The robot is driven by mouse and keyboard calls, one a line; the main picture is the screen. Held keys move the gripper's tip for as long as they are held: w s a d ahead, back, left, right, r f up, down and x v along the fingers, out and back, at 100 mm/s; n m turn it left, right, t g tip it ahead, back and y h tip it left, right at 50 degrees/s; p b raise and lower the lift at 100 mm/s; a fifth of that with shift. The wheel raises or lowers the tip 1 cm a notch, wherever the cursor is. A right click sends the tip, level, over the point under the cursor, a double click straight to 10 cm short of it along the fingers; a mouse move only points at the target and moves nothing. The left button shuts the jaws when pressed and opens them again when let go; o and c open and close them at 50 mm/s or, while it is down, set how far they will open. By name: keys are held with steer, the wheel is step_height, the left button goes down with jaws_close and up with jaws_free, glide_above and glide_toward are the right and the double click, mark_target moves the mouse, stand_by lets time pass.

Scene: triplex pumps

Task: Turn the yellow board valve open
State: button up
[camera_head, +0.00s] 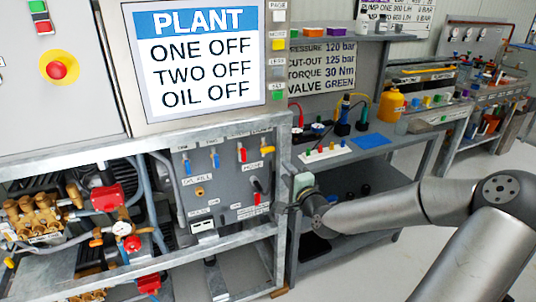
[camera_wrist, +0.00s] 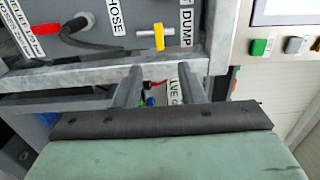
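The yellow board valve (camera_head: 267,149) sits at the upper right of the grey valve board (camera_head: 222,190). Its handle lies sideways in the head view, while the red and blue handles beside it stand upright. In the wrist view the yellow valve handle (camera_wrist: 159,37) shows beyond the frame rail, beside the DUMP label (camera_wrist: 186,22). My gripper (camera_head: 303,183) is at the right edge of the board's frame, below and right of the valve. In the wrist view my gripper's two dark fingers (camera_wrist: 160,75) are apart, with nothing held between them. They do not touch the yellow handle.
A metal frame rail (camera_wrist: 70,78) crosses between my fingers and the board in the wrist view. A black hose plug (camera_wrist: 75,28) juts from the board. The PLANT screen (camera_head: 200,58) hangs above. A bench (camera_head: 345,150) with small items stands to the right.

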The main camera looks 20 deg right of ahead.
mark_target(269, 151)
steer(key=w, duration=1.3)
steer(key=shift+w, duration=0.25)
steer(key=shift+d, duration=0.1)
jaws_close()
